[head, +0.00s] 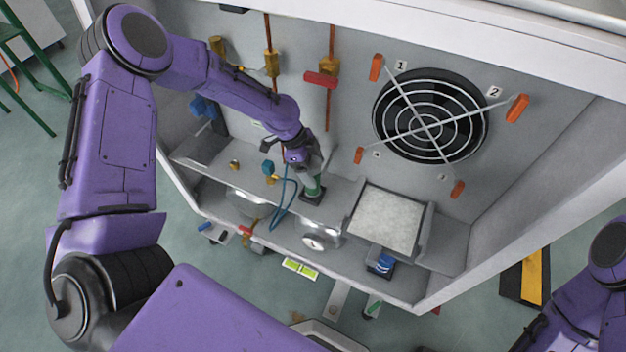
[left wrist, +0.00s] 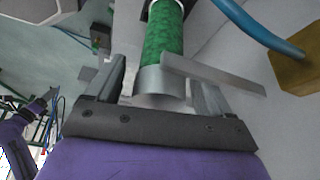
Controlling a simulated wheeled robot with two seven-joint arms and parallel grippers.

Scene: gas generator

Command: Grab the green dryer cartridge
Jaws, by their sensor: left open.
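The green dryer cartridge (head: 313,187) stands on the shelf of the cabinet in the head view, on a dark base. In the left wrist view the cartridge (left wrist: 165,38) has a textured green body and a plain silver-white end. My left gripper (head: 309,170) is at the upper end of the cartridge. In the left wrist view the open left gripper (left wrist: 160,88) has its fingers on either side of the silver end, with visible gaps. Part of the cartridge is hidden by the gripper in the head view. My right gripper is out of view.
A blue hose (head: 279,212) runs just left of the cartridge, and also shows in the left wrist view (left wrist: 252,30). A round gauge (head: 313,242) and a pale filter panel (head: 385,220) are to the right. A fan (head: 430,115) is on the back wall.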

